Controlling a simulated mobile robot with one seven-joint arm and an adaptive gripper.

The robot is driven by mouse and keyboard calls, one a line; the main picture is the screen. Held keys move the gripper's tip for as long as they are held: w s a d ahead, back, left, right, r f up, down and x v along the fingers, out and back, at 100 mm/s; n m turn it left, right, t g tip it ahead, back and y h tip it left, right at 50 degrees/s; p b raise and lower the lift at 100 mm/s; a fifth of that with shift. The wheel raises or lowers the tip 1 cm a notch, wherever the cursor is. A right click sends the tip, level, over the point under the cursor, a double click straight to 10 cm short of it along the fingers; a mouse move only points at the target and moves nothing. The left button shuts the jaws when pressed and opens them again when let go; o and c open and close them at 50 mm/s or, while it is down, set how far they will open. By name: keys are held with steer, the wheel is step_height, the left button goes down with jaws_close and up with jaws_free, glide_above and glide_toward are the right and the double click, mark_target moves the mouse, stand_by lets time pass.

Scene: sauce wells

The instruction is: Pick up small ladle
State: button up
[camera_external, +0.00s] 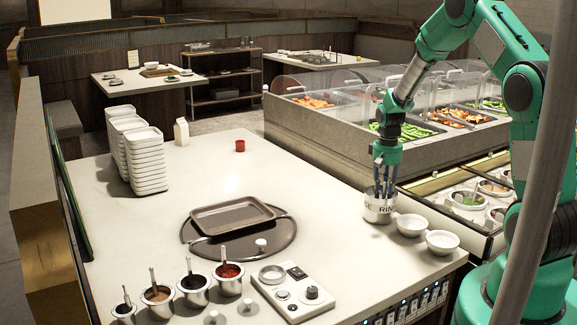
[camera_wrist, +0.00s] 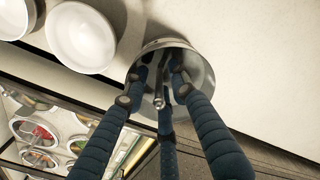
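A round container (camera_external: 380,213) with dark lettering, partly reading "RIN", stands near the counter's right edge. In the wrist view its metal rim and inside (camera_wrist: 203,70) show. A thin metal handle (camera_wrist: 159,101), seemingly the small ladle's, rises from it toward the camera; the ladle's bowl is hidden. My gripper (camera_external: 384,188) points down over the container, with its blue fingers reaching into the mouth. In the wrist view the fingers (camera_wrist: 161,75) stand around the handle with visible gaps, so the gripper looks open. The fingertips' ends are partly hidden.
Two white bowls (camera_external: 411,225) (camera_external: 442,242) stand just right of the container. Several metal sauce pots (camera_external: 194,290) with utensils stand at the front left. A control panel (camera_external: 292,290) and a dark tray (camera_external: 232,217) are nearby. The glass-covered food bar (camera_external: 330,130) lies behind.

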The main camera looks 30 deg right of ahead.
steer(key=shift+f+b, duration=0.4)
steer(key=shift+f, duration=1.75)
steer(key=shift+c, duration=0.5)
jaws_close()
